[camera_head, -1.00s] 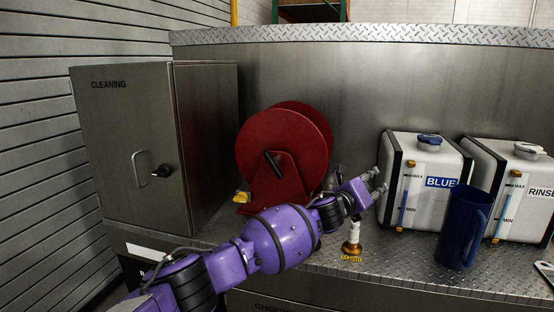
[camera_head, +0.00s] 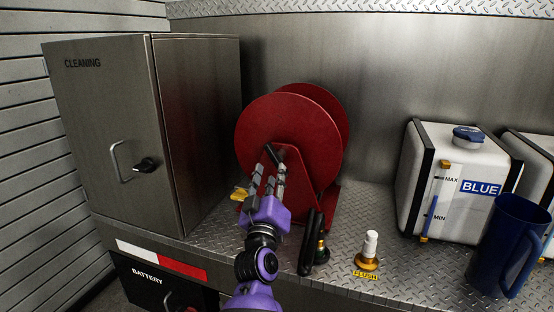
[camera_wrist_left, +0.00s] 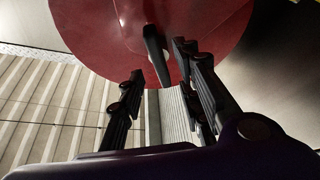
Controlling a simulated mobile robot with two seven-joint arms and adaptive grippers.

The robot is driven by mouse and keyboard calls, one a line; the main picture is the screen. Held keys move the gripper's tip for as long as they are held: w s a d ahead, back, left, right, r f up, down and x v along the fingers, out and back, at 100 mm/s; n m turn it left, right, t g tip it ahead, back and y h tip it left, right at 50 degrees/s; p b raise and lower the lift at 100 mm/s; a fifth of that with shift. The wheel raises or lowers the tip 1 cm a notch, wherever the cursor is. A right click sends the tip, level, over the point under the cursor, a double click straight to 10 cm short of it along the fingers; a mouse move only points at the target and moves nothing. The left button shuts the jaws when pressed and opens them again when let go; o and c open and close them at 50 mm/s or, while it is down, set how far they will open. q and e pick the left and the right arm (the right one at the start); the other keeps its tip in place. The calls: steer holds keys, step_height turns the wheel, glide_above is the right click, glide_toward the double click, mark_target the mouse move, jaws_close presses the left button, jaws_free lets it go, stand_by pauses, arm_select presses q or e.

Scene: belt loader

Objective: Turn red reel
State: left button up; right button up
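The red reel (camera_head: 300,120) stands on the metal deck, with a dark crank handle (camera_head: 272,154) on its front face. My left gripper (camera_head: 267,172) is in front of the reel, just below the handle, with its fingers pointing up at it. In the left wrist view the reel (camera_wrist_left: 205,25) fills the top and the handle (camera_wrist_left: 156,52) hangs between my spread fingers (camera_wrist_left: 160,75). The fingers are open, and I cannot tell whether any touches the handle. My right gripper is not in view.
A steel cleaning cabinet (camera_head: 110,130) stands left of the reel. A dark nozzle (camera_head: 312,245) and a white-topped flush fitting (camera_head: 369,250) are right of my arm. A blue-fluid tank (camera_head: 440,165) and a blue jug (camera_head: 510,245) stand at the right.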

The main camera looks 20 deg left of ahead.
mark_target(276, 163)
arm_select(q)
steer(key=x, duration=0.6)
jaws_close()
